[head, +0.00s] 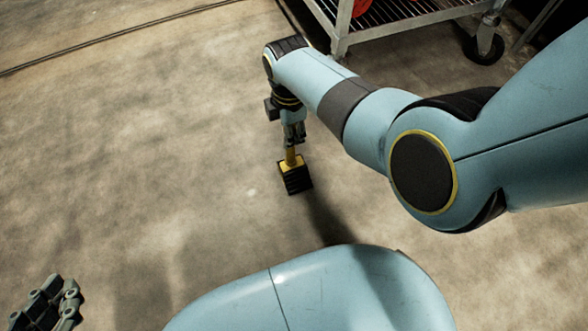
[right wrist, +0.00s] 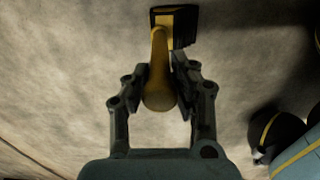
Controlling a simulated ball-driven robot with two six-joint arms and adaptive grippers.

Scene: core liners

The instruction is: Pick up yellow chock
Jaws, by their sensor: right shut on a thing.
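The yellow chock (head: 296,180) has a yellow handle and a black, ribbed block edged in yellow. It is in the middle of the head view, below my right gripper (head: 292,140). In the right wrist view the chock (right wrist: 158,45) has its handle between the two fingers of my right gripper (right wrist: 164,76), which is shut on it. The block lies beyond the fingertips. I cannot tell whether the block touches the floor. My left gripper (head: 55,298) shows only partly at the lower left of the head view, far from the chock. Its opening is unclear.
A metal cart (head: 345,28) with a slatted shelf and a caster wheel (head: 484,46) stands at the top right, with a red item on it. A dark cable (head: 110,36) runs along the floor at the upper left. The concrete floor left of the chock is clear.

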